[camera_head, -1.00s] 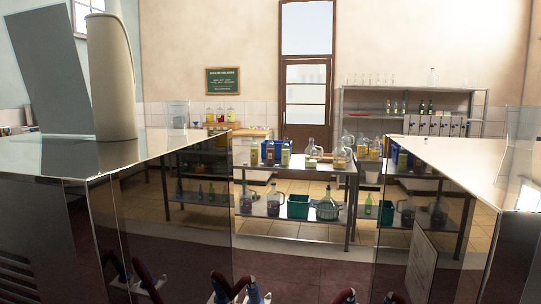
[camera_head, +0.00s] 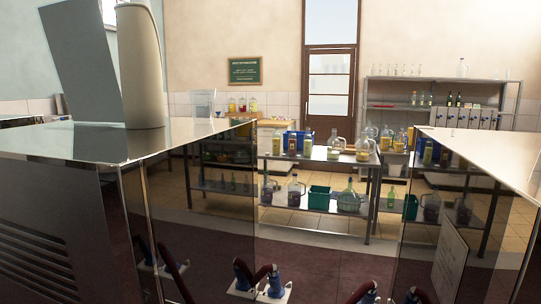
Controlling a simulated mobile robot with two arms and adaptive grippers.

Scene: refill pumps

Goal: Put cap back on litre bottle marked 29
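Several bottles and jars stand on a metal two-tier table in the middle distance (camera_head: 300,212). Clear glass bottles stand on its top, one near the middle (camera_head: 335,142) and one at the right end (camera_head: 362,149). A dark-filled glass bottle (camera_head: 294,188) and a large round bottle (camera_head: 348,200) stand on its lower shelf. All are too small for any number to be read, so I cannot tell which is marked 29. I cannot make out a loose cap.
Tall glossy cabinets flank me, left (camera_head: 195,230) and right (camera_head: 440,215), with reflections in their sides. A green crate (camera_head: 319,197) sits on the lower shelf. A shelf unit (camera_head: 440,79) stands at the back right.

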